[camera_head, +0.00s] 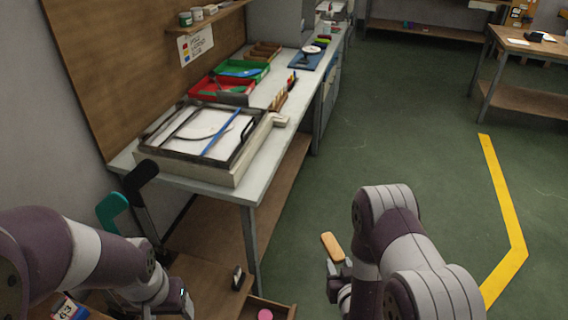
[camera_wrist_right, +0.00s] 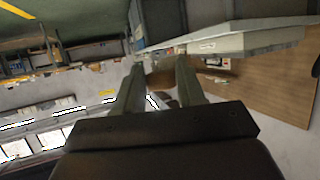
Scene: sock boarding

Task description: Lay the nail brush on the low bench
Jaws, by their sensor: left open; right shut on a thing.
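The nail brush (camera_head: 332,246) appears to be the tan-orange block at the tip of my right gripper (camera_head: 338,268). My right gripper is shut on it and holds it above the green floor. In the right wrist view the brush (camera_wrist_right: 160,76) shows as a brown patch between the two fingers (camera_wrist_right: 158,88). Its bristles cannot be made out. My left gripper (camera_head: 184,303) is open at the lower left, partly hidden, by a low brown wooden surface (camera_head: 205,276). This surface may be the low bench; a small black item (camera_head: 238,277) stands on it.
An open wooden drawer or box (camera_head: 285,311) holds a pink round thing (camera_head: 265,314). A long worktable (camera_head: 195,187) with a framed tray (camera_head: 205,135) and red and green bins (camera_head: 222,88) runs along the wall. Green floor is free in the middle.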

